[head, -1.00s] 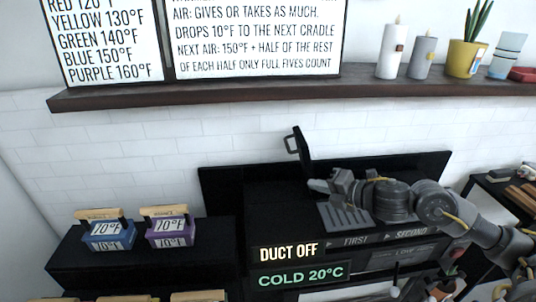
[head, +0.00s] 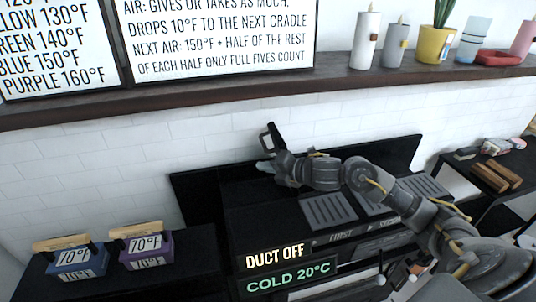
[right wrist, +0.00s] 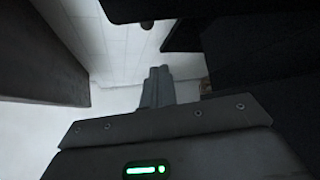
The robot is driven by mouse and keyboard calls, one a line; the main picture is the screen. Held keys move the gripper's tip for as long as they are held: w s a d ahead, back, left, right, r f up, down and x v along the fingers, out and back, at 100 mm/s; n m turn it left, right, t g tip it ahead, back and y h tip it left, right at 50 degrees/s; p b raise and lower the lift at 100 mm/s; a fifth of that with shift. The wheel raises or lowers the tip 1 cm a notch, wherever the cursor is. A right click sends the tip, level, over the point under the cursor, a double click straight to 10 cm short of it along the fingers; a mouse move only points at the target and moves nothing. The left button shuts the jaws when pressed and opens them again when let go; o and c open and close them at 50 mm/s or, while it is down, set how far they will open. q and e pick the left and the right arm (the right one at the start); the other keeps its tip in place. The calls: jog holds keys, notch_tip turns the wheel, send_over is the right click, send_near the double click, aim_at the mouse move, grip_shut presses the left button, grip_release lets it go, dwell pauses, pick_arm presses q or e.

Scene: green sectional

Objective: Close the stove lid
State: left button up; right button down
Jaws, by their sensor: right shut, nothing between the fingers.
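The stove (head: 290,225) is a black unit with grey slotted grates against the tiled wall. My right gripper (head: 265,168) is shut and empty, reaching left across the front of the lid's lower part, just below the handle. I cannot tell whether it touches the lid. Its closed fingers (right wrist: 157,88) show in the right wrist view, with dark surfaces on the right. My left gripper is out of view.
A dark wooden shelf (head: 200,103) with candles and a yellow plant pot (head: 435,45) runs above the stove. Blue (head: 78,262) and purple (head: 146,250) labelled blocks sit at the lower left. A black side rack (head: 462,185) stands at the right.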

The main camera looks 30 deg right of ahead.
jog(key=w+d+p, duration=0.2)
jog(key=w, duration=0.1)
jog(key=shift+d+r, duration=0.25)
jog(key=shift+r, duration=0.15)
jog(key=shift+d, duration=0.1)
